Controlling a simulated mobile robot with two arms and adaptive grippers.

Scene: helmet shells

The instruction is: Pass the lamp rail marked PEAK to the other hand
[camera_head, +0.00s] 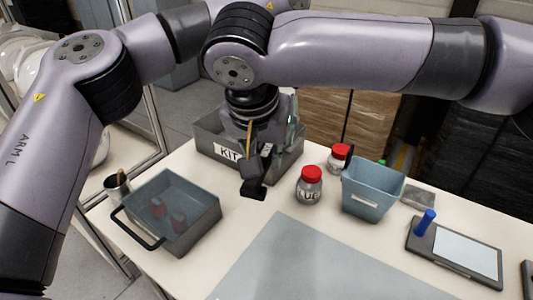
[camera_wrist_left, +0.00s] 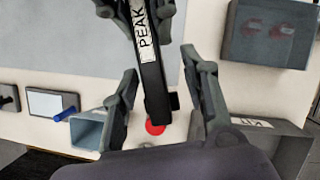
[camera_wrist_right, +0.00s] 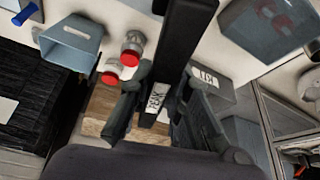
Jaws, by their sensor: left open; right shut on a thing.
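The lamp rail is a black bar with a white PEAK label; it shows in the left wrist view (camera_wrist_left: 153,85) and, label partly covered, in the right wrist view (camera_wrist_right: 155,98). My right gripper (camera_head: 258,162) is above the table before the KIT bin. In the right wrist view its fingers (camera_wrist_right: 162,88) are closed around the labelled part. My left gripper (camera_wrist_left: 160,65) is open, its fingers on either side of the rail's free end with gaps showing. In the head view my arms hide most of the left gripper; I cannot clearly make out the rail there.
A grey KIT bin (camera_head: 208,137) stands behind my right gripper. A handled basket (camera_head: 205,222) with reddish things inside is at left, a metal cup (camera_head: 118,187) beyond. Red-lidded jars (camera_head: 309,190) (camera_head: 337,160), a blue bin (camera_head: 370,198) and a tablet (camera_head: 465,252) are at right. The front mat (camera_head: 300,265) is clear.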

